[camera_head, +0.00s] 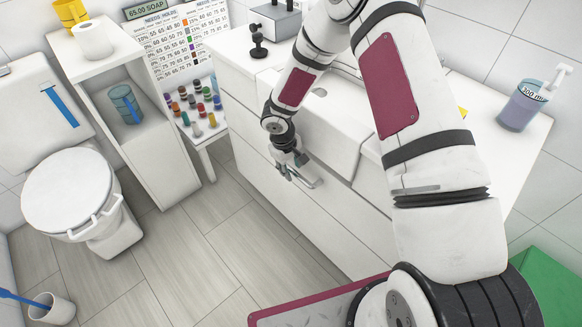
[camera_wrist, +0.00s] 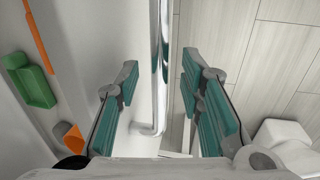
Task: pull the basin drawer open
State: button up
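The white basin cabinet (camera_head: 265,178) stands under the basin (camera_head: 335,110), and its drawer fronts look flush. A chrome bar handle (camera_wrist: 159,60) runs up the middle of the wrist view. A small pale part of it shows beside my gripper in the head view (camera_head: 308,182). My gripper (camera_wrist: 160,82) is open, with teal-padded fingers on both sides of the bar. Gaps show between the pads and the bar, and I see no contact. In the head view my gripper (camera_head: 294,171) is at the drawer front and hides part of it.
The toilet (camera_head: 70,190) and a white shelf unit (camera_head: 140,130) stand to the left. A small stand with several coloured bottles (camera_head: 195,105) is beside the cabinet. The wood-look floor (camera_head: 190,255) before the drawer is clear. A soap dispenser (camera_head: 525,105) stands on the counter at right.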

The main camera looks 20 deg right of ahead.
grip_shut()
jog(key=shift+s+a, duration=0.15)
jog(key=shift+a, duration=0.25)
jog(key=s+a+b, duration=0.3)
jog(key=s+a, duration=0.3)
jog(key=a, duration=0.5)
jog(key=s+a+b, duration=0.3)
jog(key=s+a, duration=0.3)
jog(key=a, duration=0.6)
grip_release()
